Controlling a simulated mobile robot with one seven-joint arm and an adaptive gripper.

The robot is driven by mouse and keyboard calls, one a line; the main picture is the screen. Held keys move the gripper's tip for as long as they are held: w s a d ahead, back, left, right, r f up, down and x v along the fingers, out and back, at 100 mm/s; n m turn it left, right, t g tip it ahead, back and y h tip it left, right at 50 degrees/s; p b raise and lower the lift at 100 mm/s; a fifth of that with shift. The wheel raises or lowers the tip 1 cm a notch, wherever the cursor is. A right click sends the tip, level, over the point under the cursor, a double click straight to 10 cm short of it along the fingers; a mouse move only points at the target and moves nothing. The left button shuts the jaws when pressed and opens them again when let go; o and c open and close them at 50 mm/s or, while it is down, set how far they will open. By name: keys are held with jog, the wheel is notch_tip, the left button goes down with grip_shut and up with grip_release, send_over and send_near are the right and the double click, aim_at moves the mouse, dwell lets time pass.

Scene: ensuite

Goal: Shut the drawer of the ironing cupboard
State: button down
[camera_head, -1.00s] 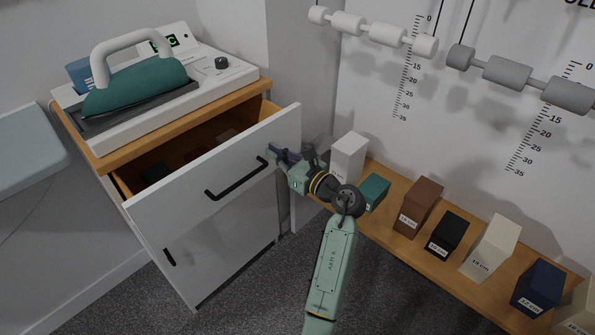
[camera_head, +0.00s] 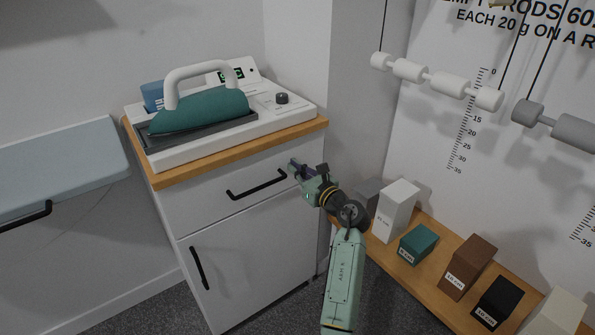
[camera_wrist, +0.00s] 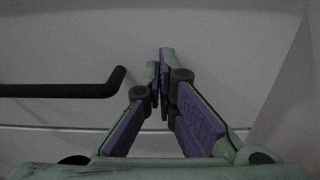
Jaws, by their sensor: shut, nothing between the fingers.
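The ironing cupboard (camera_head: 250,262) is white with a wooden top, and a green iron (camera_head: 203,108) stands on its station on top. Its drawer (camera_head: 217,196) sits flush under the top, with no opening visible. The drawer's black bar handle (camera_head: 257,186) is on its front. My gripper (camera_head: 293,165) is shut and empty at the drawer front, to the right of the handle. In the wrist view my gripper's fingertips (camera_wrist: 160,62) are together against or very close to the white front, with the handle (camera_wrist: 65,90) to the left. Exact contact cannot be told.
A low wooden shelf (camera_head: 413,282) with several labelled blocks stands at the right. White and grey rods hang on cords before the wall chart. A pale blue board (camera_head: 60,165) is at the left. A cupboard door with a black handle (camera_head: 198,268) is below the drawer.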

jog(key=shift+w+a+r, duration=0.1)
jog(key=shift+r, duration=0.15)
